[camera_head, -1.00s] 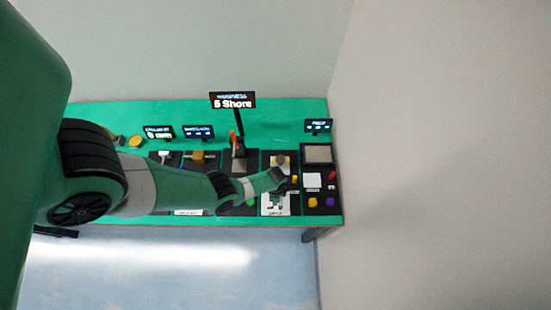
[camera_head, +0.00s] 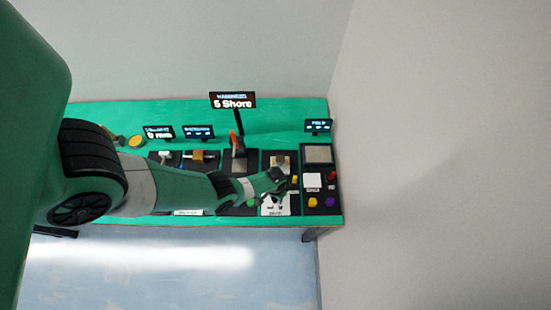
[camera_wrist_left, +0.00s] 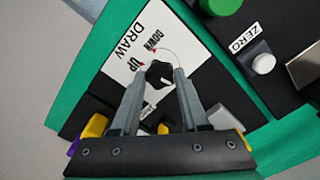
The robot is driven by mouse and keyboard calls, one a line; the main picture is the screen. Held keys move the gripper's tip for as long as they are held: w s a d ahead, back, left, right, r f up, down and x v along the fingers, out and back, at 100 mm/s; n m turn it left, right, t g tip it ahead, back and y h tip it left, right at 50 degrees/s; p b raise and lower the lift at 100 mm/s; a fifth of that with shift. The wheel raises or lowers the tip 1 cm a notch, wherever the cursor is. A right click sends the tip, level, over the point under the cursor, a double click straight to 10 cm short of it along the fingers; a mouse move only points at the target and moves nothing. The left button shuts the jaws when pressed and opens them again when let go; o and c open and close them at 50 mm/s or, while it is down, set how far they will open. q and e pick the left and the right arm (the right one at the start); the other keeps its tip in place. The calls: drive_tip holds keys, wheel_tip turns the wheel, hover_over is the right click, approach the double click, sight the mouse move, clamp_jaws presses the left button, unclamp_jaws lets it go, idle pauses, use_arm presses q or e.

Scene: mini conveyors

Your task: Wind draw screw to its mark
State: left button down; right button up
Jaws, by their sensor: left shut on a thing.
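The draw screw has a small black knob (camera_wrist_left: 159,73) on a white plate (camera_wrist_left: 135,45) marked DRAW, with DOWN and UP beside red marks and a thin curved line. In the left wrist view, my left gripper (camera_wrist_left: 160,79) is shut on the knob, one finger on each side. The knob's pointer cannot be read clearly. My right gripper is not in view.
The green bench (camera_head: 280,115) carries several black stations. A display (camera_head: 233,101) reads 5 Shore. A panel with yellow (camera_head: 313,202) and purple (camera_head: 330,202) buttons is to the right. A white ZERO button (camera_wrist_left: 263,64) and green knob (camera_wrist_left: 220,5) are near the plate.

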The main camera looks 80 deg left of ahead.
use_arm(q)
drive_tip(key=n, duration=1.3)
drive_tip(key=shift+n, duration=0.3)
drive_tip(key=n, duration=1.4)
drive_tip(key=shift+c, duration=2)
unclamp_jaws()
